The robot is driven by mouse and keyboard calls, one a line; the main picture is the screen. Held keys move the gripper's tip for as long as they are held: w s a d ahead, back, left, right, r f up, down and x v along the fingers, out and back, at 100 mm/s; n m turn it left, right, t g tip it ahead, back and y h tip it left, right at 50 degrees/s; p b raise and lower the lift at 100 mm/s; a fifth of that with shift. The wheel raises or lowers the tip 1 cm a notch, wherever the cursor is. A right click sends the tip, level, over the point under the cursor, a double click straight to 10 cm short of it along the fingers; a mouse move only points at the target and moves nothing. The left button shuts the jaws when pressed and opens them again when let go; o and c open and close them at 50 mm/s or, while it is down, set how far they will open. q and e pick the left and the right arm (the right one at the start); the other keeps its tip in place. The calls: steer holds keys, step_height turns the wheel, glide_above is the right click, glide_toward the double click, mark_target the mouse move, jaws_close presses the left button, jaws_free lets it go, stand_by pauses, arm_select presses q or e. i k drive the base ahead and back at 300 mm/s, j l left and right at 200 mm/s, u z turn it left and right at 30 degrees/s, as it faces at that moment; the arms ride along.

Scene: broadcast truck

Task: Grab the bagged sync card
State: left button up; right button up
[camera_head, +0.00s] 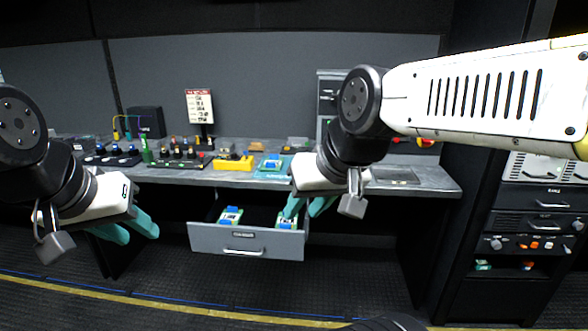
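An open grey drawer (246,241) under the desk holds two small blue-green cards. One card (230,215) lies in its left part and another (286,221) in its right part. I cannot tell which of them is bagged. A further blue-and-white card (272,162) lies on a teal mat on the desk. My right gripper (307,207) points down at the drawer's right end, its teal fingers apart, just above the right card and partly covering it. Whether it touches the card is unclear. My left gripper (129,229) hangs left of the drawer, fingers apart and empty.
An equipment rack (540,210) stands at the right. The floor before the drawer is clear.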

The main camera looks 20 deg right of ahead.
mark_target(273, 164)
steer(key=z, duration=0.35)
steer(key=i+j, duration=0.4)
steer(key=i, duration=0.15)
steer(key=i+j+u, duration=0.1)
steer(key=i+j, duration=0.7)
steer(key=i, duration=0.3)
